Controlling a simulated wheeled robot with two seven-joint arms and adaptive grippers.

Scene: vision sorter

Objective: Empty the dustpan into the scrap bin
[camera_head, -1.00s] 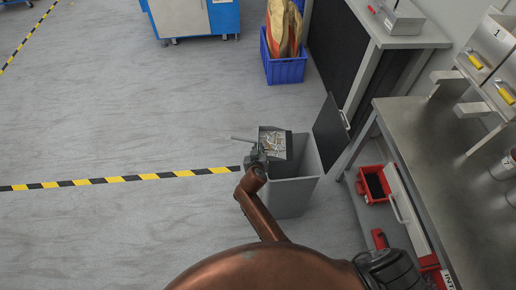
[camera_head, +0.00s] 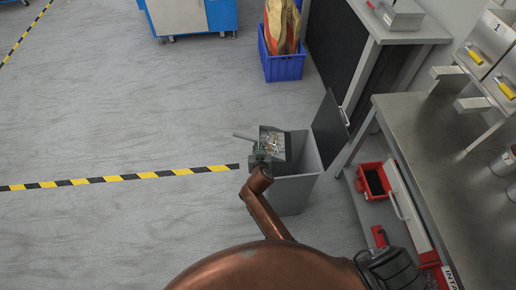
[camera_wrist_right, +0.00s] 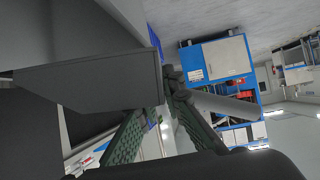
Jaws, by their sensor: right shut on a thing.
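The dustpan (camera_head: 272,142) is a dark grey pan with a handle pointing left, and light-coloured scrap lies in it. It is held over the open grey scrap bin (camera_head: 291,195), whose dark lid (camera_head: 330,130) stands open on the right. My right gripper (camera_head: 260,160) is shut on the dustpan at its handle side. In the right wrist view the gripper's green-padded fingers (camera_wrist_right: 160,120) close around the handle (camera_wrist_right: 225,105), and the pan's grey underside or wall (camera_wrist_right: 95,80) fills the left. The scrap is hidden in that view. My left gripper is out of view.
A steel workbench (camera_head: 430,135) with red bins (camera_head: 372,182) beneath stands to the right. A blue crate (camera_head: 284,67) with sacks is behind the bin. The floor to the left is clear, with yellow-black tape (camera_head: 120,178) along it.

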